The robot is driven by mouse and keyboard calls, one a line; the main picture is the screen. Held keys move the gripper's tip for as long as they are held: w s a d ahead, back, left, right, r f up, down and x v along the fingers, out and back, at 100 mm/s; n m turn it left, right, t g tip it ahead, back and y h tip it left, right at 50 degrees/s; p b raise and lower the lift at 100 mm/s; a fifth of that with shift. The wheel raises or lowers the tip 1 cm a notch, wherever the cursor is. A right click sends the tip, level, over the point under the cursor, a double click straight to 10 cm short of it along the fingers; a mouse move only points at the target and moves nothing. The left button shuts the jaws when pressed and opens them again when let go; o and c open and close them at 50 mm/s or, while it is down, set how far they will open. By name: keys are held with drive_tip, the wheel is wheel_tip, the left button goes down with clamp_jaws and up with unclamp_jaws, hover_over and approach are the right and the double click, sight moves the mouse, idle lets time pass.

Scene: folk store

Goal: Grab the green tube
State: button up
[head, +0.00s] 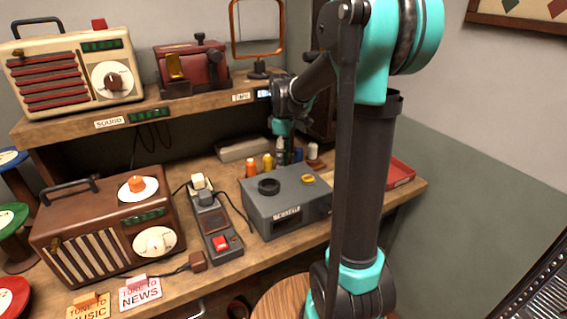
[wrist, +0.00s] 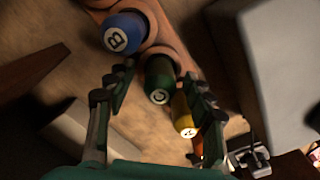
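The green tube (wrist: 160,78) has a "C" on its pale-lettered end and stands in a wooden holder. In the wrist view it lies between the two fingers of my gripper (wrist: 159,76). The fingers are spread, with a visible gap on the left side; whether the right finger touches the tube I cannot tell. The gripper also shows in the head view (head: 283,128), pointing down at the back of the workbench, where the green tube is hard to make out.
In the wrist view a blue tube (wrist: 125,33) marked "B" is on the left. A yellow tube (wrist: 183,115) is close by the right finger, with an orange tube (wrist: 197,147) beyond. A grey box (head: 285,200) stands in front on the bench (head: 345,212). A shelf (head: 175,103) overhangs the back.

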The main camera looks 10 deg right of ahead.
drive_tip(key=c, duration=0.9)
drive_tip(key=shift+o, duration=0.2)
drive_tip(key=shift+r, duration=0.1)
